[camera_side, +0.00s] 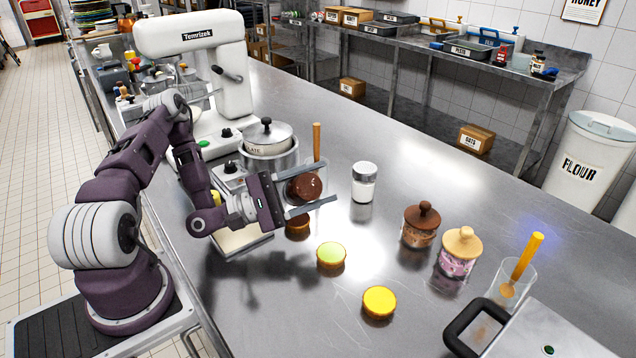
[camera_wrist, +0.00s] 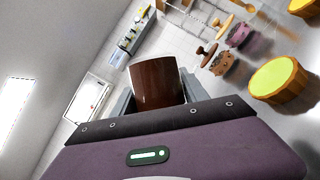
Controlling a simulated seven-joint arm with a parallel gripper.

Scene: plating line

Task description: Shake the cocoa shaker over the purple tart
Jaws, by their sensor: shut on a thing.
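My gripper (camera_side: 328,182) is shut on the dark brown cocoa shaker (camera_side: 304,187), which is held above the counter and looks tipped, its rounded end toward the side camera. In the wrist view the shaker (camera_wrist: 157,82) is a brown cylinder between the fingers. A small tart (camera_side: 298,226) with a brownish top sits just below the shaker and is partly hidden by the lower finger. A pale green tart (camera_side: 331,254) and a yellow tart (camera_side: 379,301) stand nearer the front. I cannot make out a purple top on any tart. No falling powder shows.
A lidded pot (camera_side: 268,148) and a mixer (camera_side: 205,75) stand behind. A clear cup (camera_side: 512,284) holds a yellow-handled tool.

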